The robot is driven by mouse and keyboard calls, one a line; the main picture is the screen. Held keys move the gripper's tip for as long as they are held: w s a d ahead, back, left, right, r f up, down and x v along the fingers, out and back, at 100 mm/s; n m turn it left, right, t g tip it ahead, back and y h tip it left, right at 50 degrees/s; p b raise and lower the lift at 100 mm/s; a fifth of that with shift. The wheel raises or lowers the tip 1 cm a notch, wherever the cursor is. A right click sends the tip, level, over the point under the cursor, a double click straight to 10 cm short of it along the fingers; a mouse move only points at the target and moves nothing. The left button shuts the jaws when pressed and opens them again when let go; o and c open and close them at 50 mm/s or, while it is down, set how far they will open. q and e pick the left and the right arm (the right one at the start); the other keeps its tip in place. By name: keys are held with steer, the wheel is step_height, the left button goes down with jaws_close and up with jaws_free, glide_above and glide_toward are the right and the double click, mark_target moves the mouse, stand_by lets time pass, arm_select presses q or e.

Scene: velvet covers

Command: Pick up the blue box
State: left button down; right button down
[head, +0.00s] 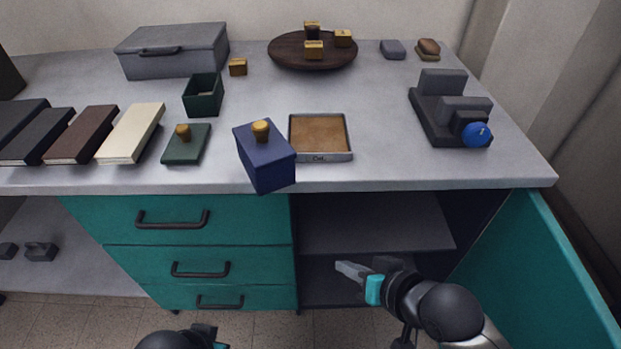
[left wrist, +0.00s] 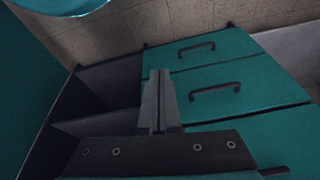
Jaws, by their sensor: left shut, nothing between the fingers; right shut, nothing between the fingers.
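The blue box (head: 266,164) has a lid with a round golden knob on top. It sits at the front edge of the grey counter in the head view, between a green lid and a tray. My right gripper (head: 342,267) is shut and empty, below the counter in front of the open cupboard. My left gripper (left wrist: 157,98) is shut and empty in the left wrist view, with teal drawers behind it. In the head view only part of my left arm shows at the bottom edge. The box is not in the left wrist view.
A tray (head: 350,155) with a brown bottom stands right of the box. A green lid (head: 186,145) with a knob lies left, beside several books (head: 130,133). An open green box (head: 203,96) stands behind. The teal cupboard door (head: 540,265) hangs open at right.

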steer(key=w+a+r+m+t+y, duration=0.1)
steer(key=a+r+y, duration=0.1)
steer(key=r+y, duration=0.15)
steer(key=w+a+r+m+y, duration=0.1)
steer(key=a+r+y, duration=0.1)
steer(key=r, duration=0.2)
steer(key=w+d+r+m+t, duration=0.1)
steer(key=d+r+m, duration=0.1)
steer(key=w+d+r+m+t+y, duration=0.1)
steer(key=w+d+r+m, duration=0.1)
steer(key=d+r+m, duration=0.1)
steer(key=w+d+r+m+t+b, duration=0.1)
steer(key=w+d+r+m, duration=0.1)
steer(key=r, duration=0.1)
steer(key=shift+w+d+r+m+y, duration=0.1)
steer(key=shift+w+d+m+y, duration=0.05)
steer(key=shift+m+y, duration=0.25)
steer(key=x, duration=0.9)
steer(key=shift+w, duration=0.2)
steer(key=shift+a, duration=0.6)
steer(key=shift+s+a, duration=0.2)
steer(key=shift+a, duration=0.2)
steer(key=shift+s+a+r, duration=0.1)
steer(key=shift+s+a, duration=0.15)
arm_select(q)
steer(key=shift+x, duration=2.05)
arm_select(e)
steer(key=shift+s+a, duration=0.45)
steer(key=shift+a, duration=0.25)
